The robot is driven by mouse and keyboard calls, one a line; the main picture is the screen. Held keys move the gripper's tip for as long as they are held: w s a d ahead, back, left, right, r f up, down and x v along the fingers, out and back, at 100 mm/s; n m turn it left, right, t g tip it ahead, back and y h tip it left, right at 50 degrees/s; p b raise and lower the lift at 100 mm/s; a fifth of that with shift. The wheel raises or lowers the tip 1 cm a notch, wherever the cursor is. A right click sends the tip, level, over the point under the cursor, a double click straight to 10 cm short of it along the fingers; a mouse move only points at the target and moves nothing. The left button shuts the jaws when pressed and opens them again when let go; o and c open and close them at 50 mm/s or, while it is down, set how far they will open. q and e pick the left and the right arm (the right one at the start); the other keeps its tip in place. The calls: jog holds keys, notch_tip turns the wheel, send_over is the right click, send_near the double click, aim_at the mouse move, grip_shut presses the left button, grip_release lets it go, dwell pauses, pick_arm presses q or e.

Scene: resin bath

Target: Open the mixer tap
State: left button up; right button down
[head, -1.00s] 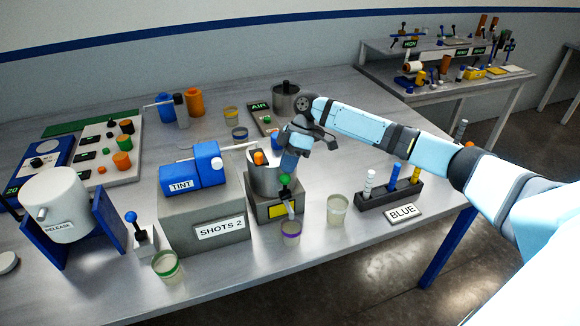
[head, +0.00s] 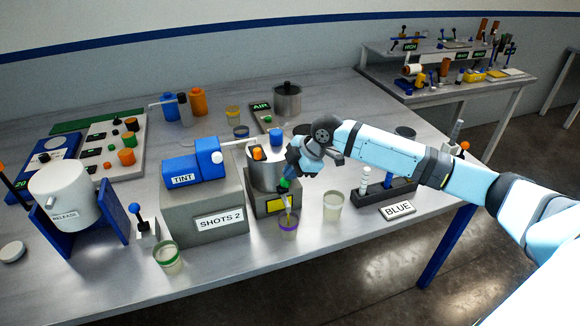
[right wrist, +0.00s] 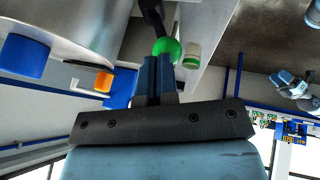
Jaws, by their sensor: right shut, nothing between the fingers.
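The mixer is a grey metal pot (head: 262,172) on a grey base with a yellow label, near the table's front edge. Its tap lever ends in a green knob (head: 284,184), which also shows in the right wrist view (right wrist: 167,48). My right gripper (head: 289,176) is shut and empty. Its fingertips are right at the knob; I cannot tell for sure if they touch. A thin yellow-brown streak shows between the tap and the cup. My left gripper is not in view.
Left of the mixer stands the SHOTS 2 block (head: 203,215) with the blue TINT unit (head: 182,170) on it. To the right are a clear cup (head: 333,205) and the dark rack (head: 395,191) behind the BLUE sign (head: 397,208). A green-ringed cup (head: 168,256) stands front left.

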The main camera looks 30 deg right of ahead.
jog(key=shift+s+a+f+t, duration=0.15)
jog(key=shift+s+f+t, duration=0.3)
jog(key=shift+s+t, duration=0.4)
jog(key=shift+s+a+f+n+t+h+b, duration=0.1)
jog(key=shift+s+f+n+t+h+b, duration=0.25)
jog(key=shift+t, duration=0.3)
dwell(1.3)
jog(key=shift+r, duration=0.2)
